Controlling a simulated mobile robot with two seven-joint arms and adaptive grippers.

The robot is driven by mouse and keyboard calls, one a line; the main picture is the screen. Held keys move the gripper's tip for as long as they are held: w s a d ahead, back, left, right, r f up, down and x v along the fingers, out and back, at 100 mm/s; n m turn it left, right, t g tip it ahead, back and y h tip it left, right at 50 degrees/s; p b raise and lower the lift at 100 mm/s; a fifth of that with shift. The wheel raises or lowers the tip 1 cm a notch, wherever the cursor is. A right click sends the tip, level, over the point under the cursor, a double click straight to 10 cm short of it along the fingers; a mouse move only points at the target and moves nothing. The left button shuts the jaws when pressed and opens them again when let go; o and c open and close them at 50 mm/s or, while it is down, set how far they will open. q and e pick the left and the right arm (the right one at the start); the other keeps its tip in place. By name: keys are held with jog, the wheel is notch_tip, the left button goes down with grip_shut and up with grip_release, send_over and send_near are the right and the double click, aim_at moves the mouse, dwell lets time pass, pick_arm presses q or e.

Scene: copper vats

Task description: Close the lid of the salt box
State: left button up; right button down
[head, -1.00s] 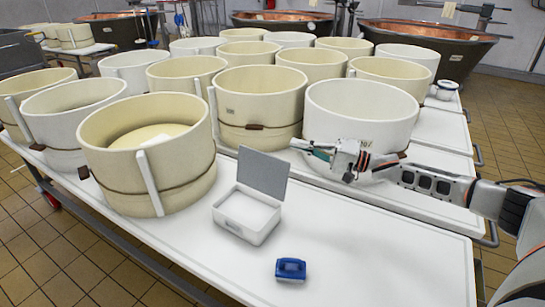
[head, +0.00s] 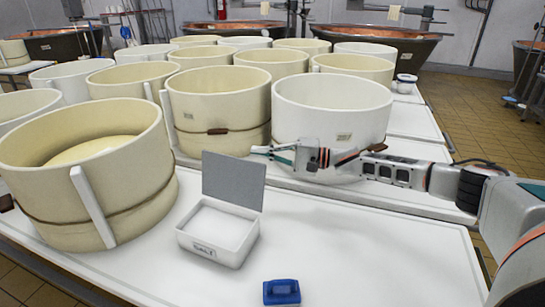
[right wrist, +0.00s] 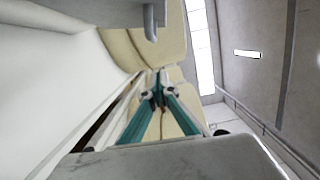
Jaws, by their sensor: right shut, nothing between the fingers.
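The salt box (head: 217,240) is a white box with a dark label on its front, standing on the white table near the front. Its grey lid (head: 233,180) stands open, raised upright at the back of the box. My right gripper (head: 260,150) is shut and empty, with teal fingers pointing left. In the head view its tips show just above the lid's top right corner, apparently behind it; I cannot tell the exact distance. In the right wrist view the finger tips (right wrist: 158,94) come together with nothing between them. My left gripper is not in view.
A blue object (head: 282,292) lies in front of the box. A large cream tub (head: 90,180) stands close to its left. Another cream tub (head: 218,110) and a white tub (head: 330,110) stand behind. The table (head: 370,250) is clear to the right.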

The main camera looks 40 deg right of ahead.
aim_at(235, 178)
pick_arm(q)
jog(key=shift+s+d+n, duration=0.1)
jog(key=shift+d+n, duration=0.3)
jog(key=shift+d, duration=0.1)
pick_arm(e)
jog(key=a, duration=0.2)
jog(key=s+a, duration=0.1)
jog(key=a, duration=0.1)
jog(key=shift+s+r, duration=0.15)
